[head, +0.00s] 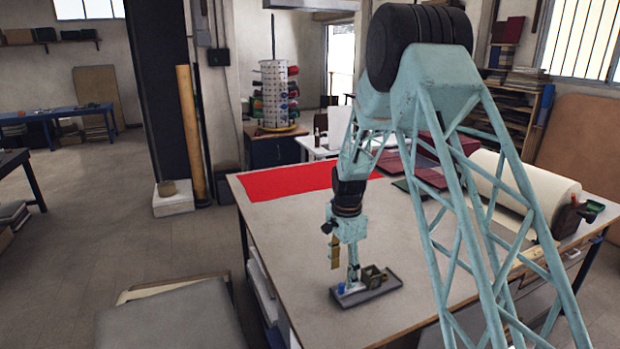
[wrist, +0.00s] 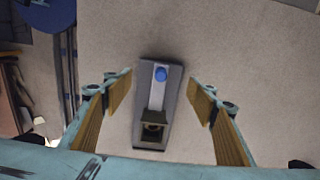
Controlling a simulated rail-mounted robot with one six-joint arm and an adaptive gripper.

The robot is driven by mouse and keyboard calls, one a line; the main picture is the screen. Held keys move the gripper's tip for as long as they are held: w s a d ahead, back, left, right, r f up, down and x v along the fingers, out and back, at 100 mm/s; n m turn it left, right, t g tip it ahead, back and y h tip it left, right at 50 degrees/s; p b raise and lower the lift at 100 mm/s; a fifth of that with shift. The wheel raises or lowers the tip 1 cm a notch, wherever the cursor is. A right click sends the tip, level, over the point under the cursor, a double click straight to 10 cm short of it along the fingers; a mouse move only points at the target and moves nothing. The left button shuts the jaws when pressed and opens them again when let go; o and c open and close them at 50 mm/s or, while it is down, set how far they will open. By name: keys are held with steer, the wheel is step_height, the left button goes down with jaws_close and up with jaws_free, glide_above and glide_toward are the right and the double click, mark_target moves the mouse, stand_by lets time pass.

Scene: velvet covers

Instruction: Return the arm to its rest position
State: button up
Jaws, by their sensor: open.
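My arm reaches over the worktable (head: 300,215). My gripper (head: 344,264) points down over the near part of the table and is open. In the wrist view its two wood-coloured finger pads (wrist: 160,97) stand wide apart with nothing held between them. Below them lies a dark grey tray (head: 385,289), which also shows in the wrist view (wrist: 143,95). On the tray are a small open-topped box (wrist: 153,125), a pale strip and a round blue piece (wrist: 161,74). How far the fingertips are above the tray is hard to tell.
A red cloth (head: 285,182) lies along the table's far left edge. Dark red books or boxes (head: 432,178) and a large cream roll (head: 525,190) lie at the right. A grey padded surface (head: 180,318) stands at the front left. The table's middle looks clear.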

steer(key=s+d+r+n+t+b, duration=0.1)
steer(key=s+d+r+n+b, duration=0.15)
steer(key=s+r, duration=1)
steer(key=s+d+r+n+t+b, duration=0.1)
steer(key=s+d+r+n+b, duration=0.2)
steer(key=s+r, duration=1)
steer(key=s+d+r+n+t+b, duration=0.1)
steer(key=s+n+b, duration=0.4)
steer(key=s, duration=2.5)
steer(key=shift+s+d+r+n+t, duration=0.2)
steer(key=shift+n+t, duration=0.3)
steer(key=shift+n, duration=0.95)
